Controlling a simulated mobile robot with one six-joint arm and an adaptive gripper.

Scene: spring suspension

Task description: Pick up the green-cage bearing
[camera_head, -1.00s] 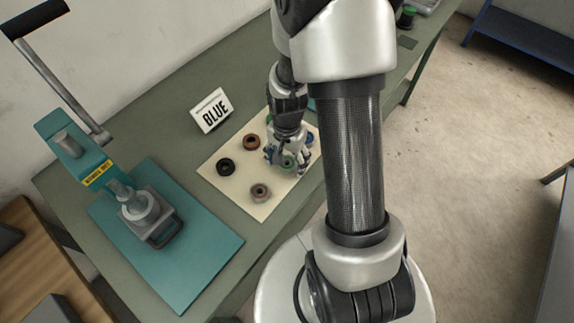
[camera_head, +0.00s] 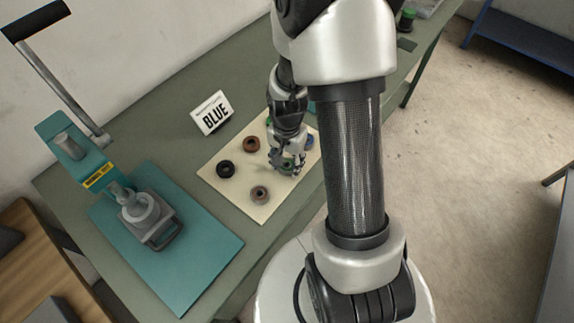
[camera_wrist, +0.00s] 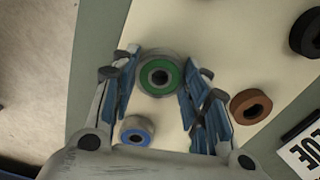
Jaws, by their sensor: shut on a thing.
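The green-cage bearing, a metal ring with a green face and dark bore, is between my fingertips in the wrist view (camera_wrist: 143,78). My gripper (camera_wrist: 160,76) is shut on it, with a blue-padded finger at each side. In the head view my gripper (camera_head: 287,166) is over the right part of the cream mat (camera_head: 222,190) and mostly hides the bearing. A soft shadow on the mat suggests the bearing is slightly raised; its exact height cannot be told.
A blue-faced bearing (camera_wrist: 127,132) stays near my gripper. Brown (camera_head: 245,144), black (camera_head: 219,169) and grey-brown (camera_head: 260,201) rings lie on the mat. A BLUE sign (camera_head: 212,113) stands behind. A lever press (camera_head: 75,157) and teal mat (camera_head: 190,283) are at left.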

